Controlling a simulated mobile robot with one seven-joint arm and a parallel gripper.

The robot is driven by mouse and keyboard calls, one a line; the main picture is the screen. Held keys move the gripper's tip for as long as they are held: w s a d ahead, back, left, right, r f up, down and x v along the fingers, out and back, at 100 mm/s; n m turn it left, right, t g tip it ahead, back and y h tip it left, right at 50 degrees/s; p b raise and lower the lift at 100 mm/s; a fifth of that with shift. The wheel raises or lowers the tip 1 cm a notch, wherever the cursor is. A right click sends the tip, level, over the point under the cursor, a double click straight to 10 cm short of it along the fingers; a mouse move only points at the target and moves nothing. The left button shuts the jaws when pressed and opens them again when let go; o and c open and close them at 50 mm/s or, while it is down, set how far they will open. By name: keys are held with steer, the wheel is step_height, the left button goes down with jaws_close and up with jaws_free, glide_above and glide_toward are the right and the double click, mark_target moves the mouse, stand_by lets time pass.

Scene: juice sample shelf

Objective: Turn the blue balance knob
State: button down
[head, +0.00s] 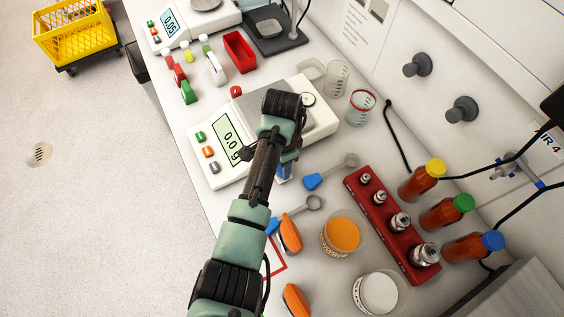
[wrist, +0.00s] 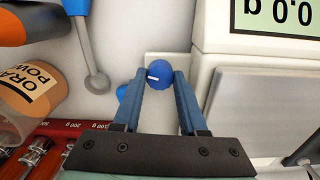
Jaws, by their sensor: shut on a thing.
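The blue balance knob (wrist: 158,76) shows in the wrist view as a round blue dial with a short white mark pointing left. My gripper (wrist: 160,80) has its two blue fingers on either side of it, shut on it. The white balance (head: 205,177) reads about 0.0 g in the head view, where my arm covers part of its display and pan. The same balance shows at the upper right of the wrist view (wrist: 208,62). In the head view my gripper (head: 285,171) is mostly hidden behind my wrist, at the balance's near right corner, and I cannot make out the knob.
Two blue-handled scoops (head: 333,172) lie right of my arm. A red weight block (head: 388,232), an orange powder jar (head: 341,236) and a pale jar (head: 376,293) stand close by. Beakers (head: 361,106) stand behind the balance. Capped bottles (head: 446,212) line the wall.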

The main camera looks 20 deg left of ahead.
steer(key=shift+w, duration=0.1)
steer(key=shift+c, duration=2.2)
jaws_free()
step_height(320, 180, up, 13)
steer(key=p, duration=0.1)
